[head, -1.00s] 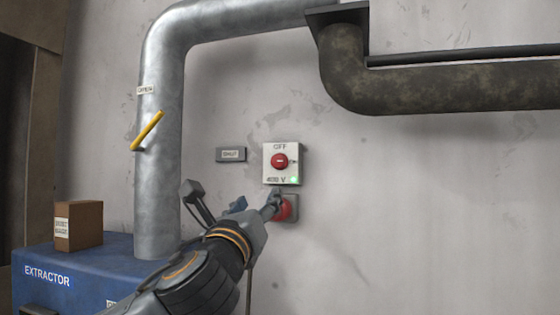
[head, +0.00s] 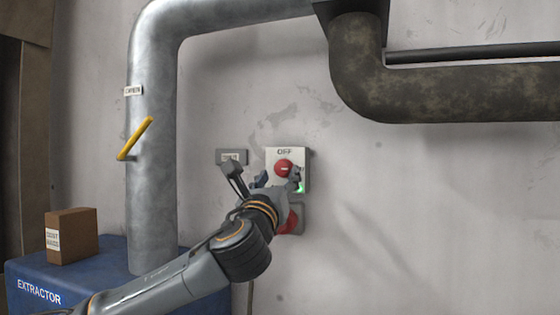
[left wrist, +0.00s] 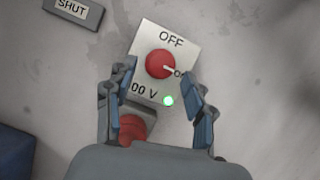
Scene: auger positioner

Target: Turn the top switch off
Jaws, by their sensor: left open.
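The top switch is a red round knob (head: 283,167) on a white plate (head: 299,154) marked OFF at its top. In the left wrist view the knob (left wrist: 160,64) has a white mark pointing right to the partly hidden ON label. A green light (left wrist: 168,101) is lit on the plate. My left gripper (head: 267,176) is open in front of the plate. In the left wrist view its fingers (left wrist: 160,75) stand on either side of the knob's lower area, with nothing between them held. I cannot tell how far they are from the plate. My right gripper is not in view.
A second red control (head: 292,222) sits just below the plate, partly behind my left gripper. A grey SHUT sign (left wrist: 73,10) is on the wall to the left. A silver pipe (head: 152,190) with a yellow handle (head: 134,139) stands farther left, by the blue extractor (head: 70,277).

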